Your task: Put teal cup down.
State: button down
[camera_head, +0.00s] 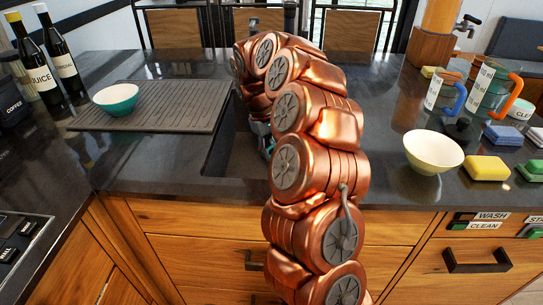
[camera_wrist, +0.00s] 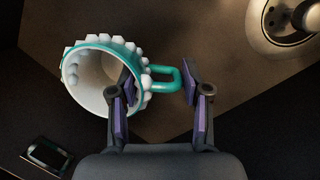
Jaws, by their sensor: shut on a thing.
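The teal cup (camera_wrist: 98,75) shows in the wrist view, its white inside turned partly toward the camera. White rounded lumps cover its rim and outer side. Its teal handle (camera_wrist: 168,76) points right, between the fingers of my gripper (camera_wrist: 160,88). The left finger overlaps the cup's wall by the handle, and the right finger is at the handle's outer end. My gripper is shut on the cup. Whether the cup touches a surface is not clear.
A ribbed drying board (camera_head: 185,103) holds a teal bowl (camera_head: 116,98) at left. Bottles (camera_head: 60,58) stand behind. A dark sink basin (camera_head: 228,150) lies beside my arm. A cream bowl (camera_head: 433,152), sponges (camera_head: 487,168) and handled cups (camera_head: 447,92) crowd the right counter.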

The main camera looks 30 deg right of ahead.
jog(key=shift+a+x, duration=0.1)
jog(key=shift+x, duration=0.6)
jog(key=shift+a+x, duration=0.15)
jog(key=shift+x, duration=0.55)
jog(key=shift+w+f, duration=0.15)
jog(key=shift+f, duration=0.2)
jog(key=c, duration=0.5)
grip_release()
jog(key=shift+c, duration=0.2)
jog(key=shift+r, duration=0.1)
jog(key=v, duration=1.2)
jog(key=shift+r, duration=0.15)
